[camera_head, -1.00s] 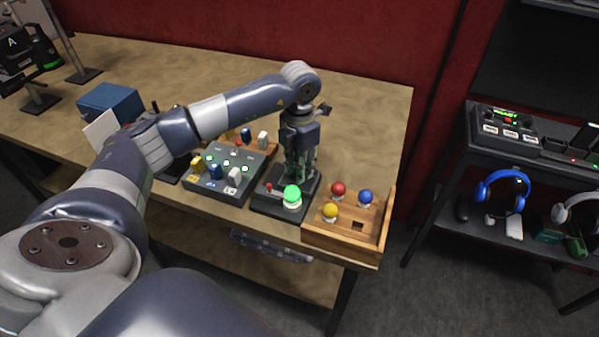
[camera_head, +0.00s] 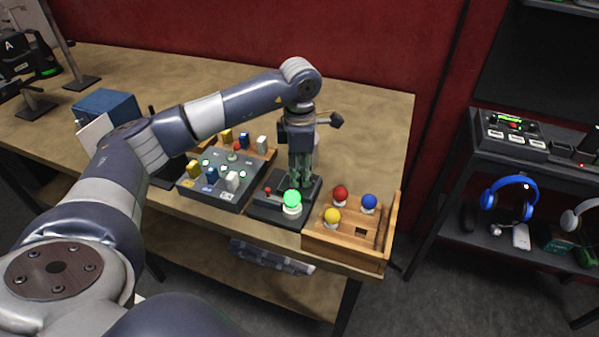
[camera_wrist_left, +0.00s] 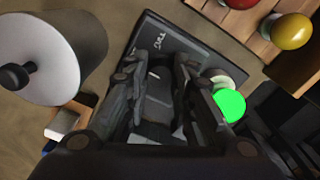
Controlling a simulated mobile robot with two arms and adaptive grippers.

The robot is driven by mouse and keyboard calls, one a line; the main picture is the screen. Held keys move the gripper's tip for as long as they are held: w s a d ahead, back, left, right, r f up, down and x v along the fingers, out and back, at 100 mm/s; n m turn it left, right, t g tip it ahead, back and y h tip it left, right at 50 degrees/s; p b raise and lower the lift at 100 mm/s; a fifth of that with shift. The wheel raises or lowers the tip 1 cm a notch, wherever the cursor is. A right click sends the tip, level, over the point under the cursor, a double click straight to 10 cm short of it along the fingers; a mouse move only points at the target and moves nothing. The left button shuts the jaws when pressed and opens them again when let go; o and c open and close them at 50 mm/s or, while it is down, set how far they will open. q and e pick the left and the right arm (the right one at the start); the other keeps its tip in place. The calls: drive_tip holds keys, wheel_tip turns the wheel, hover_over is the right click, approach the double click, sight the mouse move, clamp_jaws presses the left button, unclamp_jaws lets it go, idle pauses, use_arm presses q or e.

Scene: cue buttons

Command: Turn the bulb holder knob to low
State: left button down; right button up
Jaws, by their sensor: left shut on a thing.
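The bulb holder (camera_head: 263,207) is a low black box near the bench's front edge. A lit green bulb (camera_head: 292,202) stands at its front right corner and also shows in the left wrist view (camera_wrist_left: 229,105). My left gripper (camera_head: 300,183) points down over the back of the holder. In the left wrist view its fingers (camera_wrist_left: 160,105) are shut on the dark knob (camera_wrist_left: 157,95), which they mostly hide. White lettering (camera_wrist_left: 158,38) shows on the holder's top beyond the fingers. The knob's pointer and setting cannot be read. My right gripper is out of view.
A wooden tray (camera_head: 345,250) with red, blue and yellow bulbs stands close on the right. A grey panel (camera_head: 205,195) with several coloured blocks is close on the left. A blue box (camera_head: 108,104) lies farther left. The bench (camera_head: 375,120) is clear behind the tray.

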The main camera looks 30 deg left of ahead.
sight(300, 175)
use_arm(q)
drive_tip(key=shift+w+r, duration=0.1)
drive_tip(key=c, duration=1.3)
unclamp_jaws()
drive_tip(key=shift+c, duration=0.2)
wheel_tip(300, 175, up, 12)
